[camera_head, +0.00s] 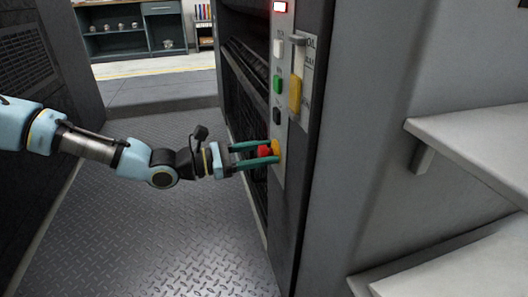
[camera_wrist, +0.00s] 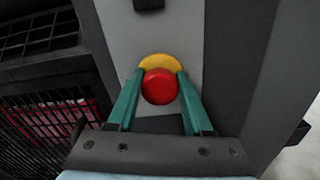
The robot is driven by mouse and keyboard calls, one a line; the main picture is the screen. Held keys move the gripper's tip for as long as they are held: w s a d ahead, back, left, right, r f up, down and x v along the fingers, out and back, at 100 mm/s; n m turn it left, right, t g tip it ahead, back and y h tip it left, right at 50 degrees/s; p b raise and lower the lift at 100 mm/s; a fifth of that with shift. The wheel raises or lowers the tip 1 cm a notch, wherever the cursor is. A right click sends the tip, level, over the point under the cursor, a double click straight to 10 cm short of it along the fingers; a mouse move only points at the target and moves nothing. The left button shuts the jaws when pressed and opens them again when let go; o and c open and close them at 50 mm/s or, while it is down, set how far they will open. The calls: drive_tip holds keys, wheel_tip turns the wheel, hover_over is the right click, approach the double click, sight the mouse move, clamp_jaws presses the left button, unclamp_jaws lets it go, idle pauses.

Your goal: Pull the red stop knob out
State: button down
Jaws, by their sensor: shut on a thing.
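The red stop knob (camera_wrist: 160,87) sits in front of a round yellow base (camera_wrist: 159,61) on the grey control panel. In the head view the knob (camera_head: 264,152) shows between the green fingers, low on the panel. My gripper (camera_head: 268,153) reaches in from the left, its fingertips at the yellow base. In the wrist view my gripper (camera_wrist: 160,80) has one green finger on each side of the knob. It is shut on the knob. The finger contact faces are partly hidden.
Grey shelves (camera_head: 470,140) jut out at the right. The patterned metal floor (camera_head: 150,235) is clear.

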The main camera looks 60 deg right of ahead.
drive_tip(key=shift+w+a+r+p, duration=0.25)
drive_tip(key=shift+w+a+p, duration=0.15)
drive_tip(key=shift+p, duration=0.4)
drive_tip(key=shift+w+a+f, duration=0.1)
drive_tip(key=shift+a, duration=0.1)
drive_tip(key=shift+f, duration=0.2)
drive_tip(key=shift+c, duration=1.5)
unclamp_jaws()
drive_tip(key=shift+a, duration=0.1)
drive_tip(key=p+v, duration=0.2)
drive_tip(key=v, duration=0.8)
drive_tip(key=shift+w+a, duration=0.25)
drive_tip(key=shift+w, duration=0.05)
